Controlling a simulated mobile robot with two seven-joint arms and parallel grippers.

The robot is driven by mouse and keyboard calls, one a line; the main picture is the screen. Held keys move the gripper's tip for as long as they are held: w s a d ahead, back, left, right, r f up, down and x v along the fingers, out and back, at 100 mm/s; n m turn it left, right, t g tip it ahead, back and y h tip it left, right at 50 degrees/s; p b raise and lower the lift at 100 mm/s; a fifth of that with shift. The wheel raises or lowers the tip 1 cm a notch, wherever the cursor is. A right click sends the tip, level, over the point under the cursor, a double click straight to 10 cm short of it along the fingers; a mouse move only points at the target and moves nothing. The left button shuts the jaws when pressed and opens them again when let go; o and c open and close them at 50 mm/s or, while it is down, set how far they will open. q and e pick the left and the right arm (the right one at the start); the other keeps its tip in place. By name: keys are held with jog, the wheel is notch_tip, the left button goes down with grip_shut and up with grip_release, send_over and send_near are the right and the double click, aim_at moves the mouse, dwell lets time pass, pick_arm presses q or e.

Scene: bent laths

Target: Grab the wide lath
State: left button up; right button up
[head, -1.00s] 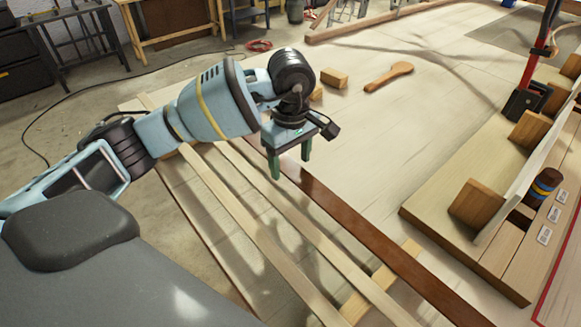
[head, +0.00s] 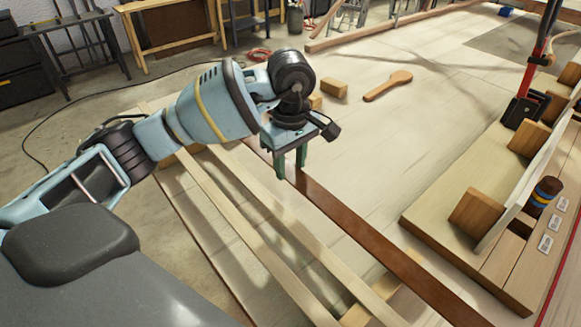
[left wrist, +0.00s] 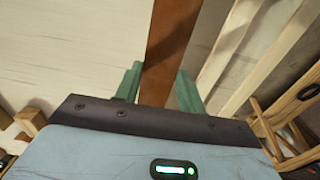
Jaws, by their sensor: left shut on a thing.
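The wide lath is the dark reddish-brown one (head: 350,219). It runs diagonally across the bench in the head view, from behind my left gripper down to the lower right. My left gripper (head: 291,171) is at its upper part, with the green fingers pointing down. In the left wrist view the brown lath (left wrist: 170,40) passes between the two fingers of the gripper (left wrist: 158,72), one on each side, and the gripper is shut on it. The exact contact is partly hidden by the gripper body. My right gripper is not in view.
Two narrower pale laths (head: 258,241) lie to the left, roughly parallel to the brown one. A wooden fixture with blocks (head: 477,212) and a red clamp (head: 532,65) stand at the right.

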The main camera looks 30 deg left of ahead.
aim_at(291, 171)
pick_arm(q)
notch_tip(291, 171, up, 16)
jog(key=p, duration=0.2)
jog(key=shift+r, duration=0.15)
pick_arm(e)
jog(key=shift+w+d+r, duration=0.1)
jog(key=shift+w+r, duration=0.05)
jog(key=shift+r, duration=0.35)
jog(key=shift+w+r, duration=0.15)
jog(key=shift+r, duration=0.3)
